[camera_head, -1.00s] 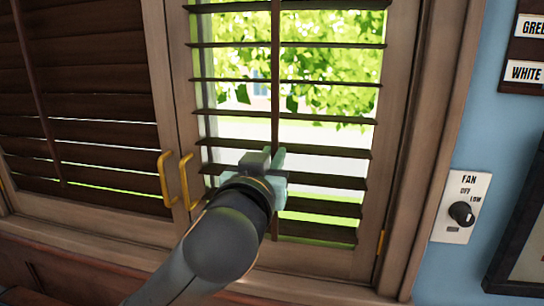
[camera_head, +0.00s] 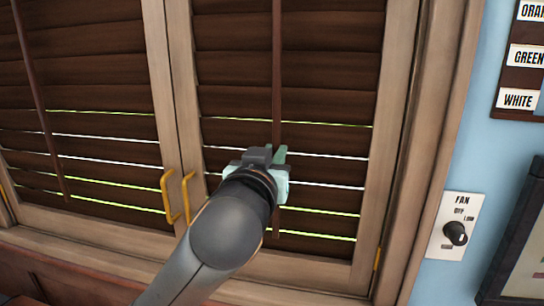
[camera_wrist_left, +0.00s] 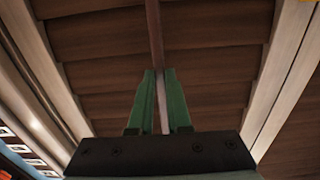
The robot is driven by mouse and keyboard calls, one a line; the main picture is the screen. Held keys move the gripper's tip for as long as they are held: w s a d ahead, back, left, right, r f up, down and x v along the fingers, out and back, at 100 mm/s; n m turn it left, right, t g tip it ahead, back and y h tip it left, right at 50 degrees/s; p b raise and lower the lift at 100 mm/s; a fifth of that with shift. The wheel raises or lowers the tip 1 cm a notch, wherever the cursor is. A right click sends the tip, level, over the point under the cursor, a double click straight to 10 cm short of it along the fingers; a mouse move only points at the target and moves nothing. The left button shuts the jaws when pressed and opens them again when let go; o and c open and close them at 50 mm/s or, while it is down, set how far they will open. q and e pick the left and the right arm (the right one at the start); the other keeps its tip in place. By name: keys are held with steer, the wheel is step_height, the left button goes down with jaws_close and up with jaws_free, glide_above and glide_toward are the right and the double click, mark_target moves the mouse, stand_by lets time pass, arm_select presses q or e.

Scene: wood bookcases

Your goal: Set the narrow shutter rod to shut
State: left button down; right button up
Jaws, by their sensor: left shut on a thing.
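The right shutter panel holds a narrow dark rod (camera_head: 277,75) that runs down the middle of its slats (camera_head: 330,60). The slats are nearly closed, with thin bright lines showing between the lower ones. My left gripper (camera_head: 278,158) is at the lower part of this rod. In the left wrist view, the green fingers (camera_wrist_left: 163,95) are shut on the rod (camera_wrist_left: 155,35), one finger on each side. My arm hides part of the lower slats. My right gripper is not in view.
The left shutter panel (camera_head: 85,80) has its own rod (camera_head: 33,75) and nearly closed slats. Two gold handles (camera_head: 168,195) stick out close to the left of my arm. A fan knob (camera_head: 455,233) and label boards (camera_head: 517,99) are on the blue wall at right.

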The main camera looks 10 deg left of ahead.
arm_select(q)
steer(key=shift+a+r, duration=0.1)
steer(key=shift+r, duration=0.2)
steer(key=c, duration=1.3)
jaws_free()
steer(key=o, duration=0.4)
steer(key=shift+f, duration=0.1)
steer(key=shift+o, duration=0.2)
steer(key=s+b, duration=0.4)
steer(key=s, duration=0.8)
steer(key=shift+s, duration=0.2)
steer(key=shift+s, duration=0.1)
